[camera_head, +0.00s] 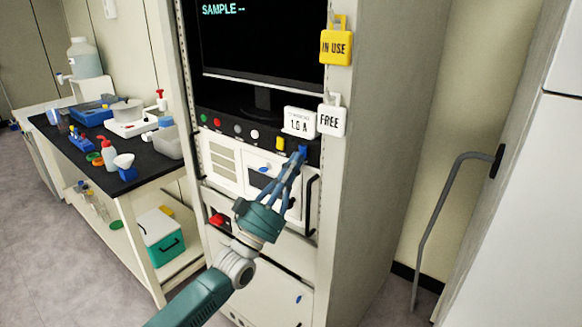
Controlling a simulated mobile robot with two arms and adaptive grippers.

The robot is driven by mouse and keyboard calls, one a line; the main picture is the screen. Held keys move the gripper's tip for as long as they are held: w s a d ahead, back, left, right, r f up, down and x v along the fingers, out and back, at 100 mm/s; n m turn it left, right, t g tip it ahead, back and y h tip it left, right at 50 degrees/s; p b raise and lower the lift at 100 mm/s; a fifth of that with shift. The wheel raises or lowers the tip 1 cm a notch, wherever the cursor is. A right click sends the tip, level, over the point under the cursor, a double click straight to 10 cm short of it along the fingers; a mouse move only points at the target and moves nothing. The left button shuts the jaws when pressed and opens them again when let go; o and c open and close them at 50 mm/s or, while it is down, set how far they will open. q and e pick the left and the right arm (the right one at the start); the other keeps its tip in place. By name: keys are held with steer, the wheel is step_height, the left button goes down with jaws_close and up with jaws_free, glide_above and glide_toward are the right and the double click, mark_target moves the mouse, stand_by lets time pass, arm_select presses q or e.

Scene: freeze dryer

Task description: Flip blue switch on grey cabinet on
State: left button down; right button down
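The grey cabinet (367,130) stands in the middle of the view, with a black control panel (222,125) under its monitor. A small blue switch (303,149) shows near the right end of this panel, just below the white "1.0 A" display. My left gripper (299,158) reaches up from below, and its fingertips are at the blue switch. The fingers lie close together and look shut, with nothing seen between them. The tips partly cover the switch, so I cannot tell its position or whether they touch it. My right gripper is not in view.
A yellow "IN USE" tag (336,46) and a white "FREE" tag (331,119) hang on the cabinet's right edge. A yellow switch (280,143) sits left of the blue one. A cluttered black-topped bench (85,155) stands at left. A grey handle (437,220) projects at right.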

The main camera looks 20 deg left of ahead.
arm_select(q)
steer(key=v, duration=1.2)
